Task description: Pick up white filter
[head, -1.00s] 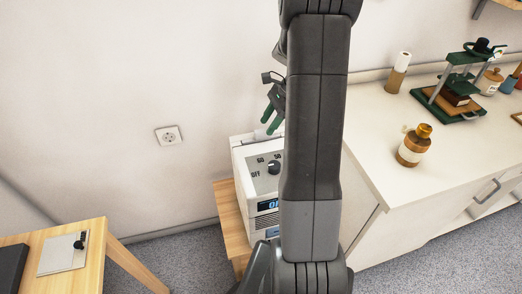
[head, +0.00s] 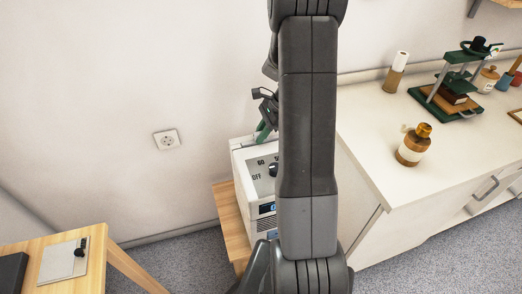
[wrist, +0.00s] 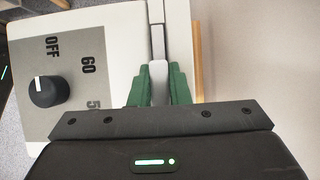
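A narrow pale upright piece (wrist: 158,82), apparently the white filter, stands between my gripper's fingers in the wrist view, at the right part of the white device's top. My gripper (wrist: 159,75) has green fingers, one on each side of this piece and very close to it. I cannot tell whether they press on it. In the head view my gripper (head: 261,134) is low over the back of the white device (head: 243,166). My arm hides most of the gripper and the right part of the device there.
The device has a black dial (wrist: 47,91) and stands on a wooden stand (head: 230,217). A wall socket (head: 167,140) is to the left. A white counter (head: 372,150) at right holds a brown-and-white bottle (head: 413,147) and a green press (head: 458,92). A wooden table (head: 75,245) is at lower left.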

